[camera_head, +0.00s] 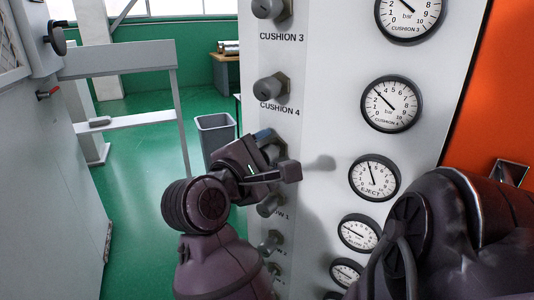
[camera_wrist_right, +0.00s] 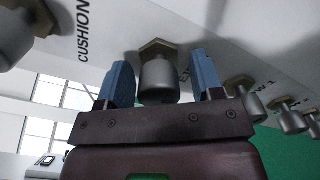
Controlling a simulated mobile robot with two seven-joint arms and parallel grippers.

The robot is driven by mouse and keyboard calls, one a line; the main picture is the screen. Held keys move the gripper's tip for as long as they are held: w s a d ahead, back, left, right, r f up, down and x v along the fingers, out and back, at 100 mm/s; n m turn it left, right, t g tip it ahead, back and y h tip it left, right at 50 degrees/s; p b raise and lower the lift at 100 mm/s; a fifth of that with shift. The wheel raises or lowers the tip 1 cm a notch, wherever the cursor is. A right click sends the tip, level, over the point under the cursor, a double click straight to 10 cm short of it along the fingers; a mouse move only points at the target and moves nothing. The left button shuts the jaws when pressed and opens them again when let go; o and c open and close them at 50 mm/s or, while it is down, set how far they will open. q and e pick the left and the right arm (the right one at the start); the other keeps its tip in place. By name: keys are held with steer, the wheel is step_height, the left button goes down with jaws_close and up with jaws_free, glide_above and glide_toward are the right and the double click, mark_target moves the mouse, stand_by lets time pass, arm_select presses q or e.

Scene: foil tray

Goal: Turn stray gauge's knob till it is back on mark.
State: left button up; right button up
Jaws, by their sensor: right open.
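My right gripper (camera_head: 268,152) is at the grey panel, at the knob below the CUSHION 4 knob. In the right wrist view the open blue fingers (camera_wrist_right: 160,72) stand either side of a grey knob (camera_wrist_right: 160,76) with a brass hex base, with a gap on each side. Its label is mostly hidden. The EJECT gauge (camera_head: 375,177) is level with this knob, its needle nearly upright, slightly left. The CUSHION 4 gauge (camera_head: 391,104) and CUSHION 3 gauge (camera_head: 410,14) needles point up-left. I cannot make out a set mark on any dial. My left gripper is not in view.
The CUSHION 4 knob (camera_head: 271,88) and CUSHION 3 knob (camera_head: 269,9) are above; several knobs (camera_head: 270,243) and gauges (camera_head: 360,233) are below. An orange surface (camera_head: 489,90) is at right. A grey bin (camera_head: 216,138) stands on the green floor behind.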

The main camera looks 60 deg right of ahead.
steer(key=shift+a, duration=0.1)
steer(key=w+a+b, duration=0.1)
steer(key=a+b, duration=0.1)
steer(key=a, duration=0.8)
steer(key=shift+w+a, duration=0.15)
steer(key=shift+a, duration=0.1)
stand_by(2.3)
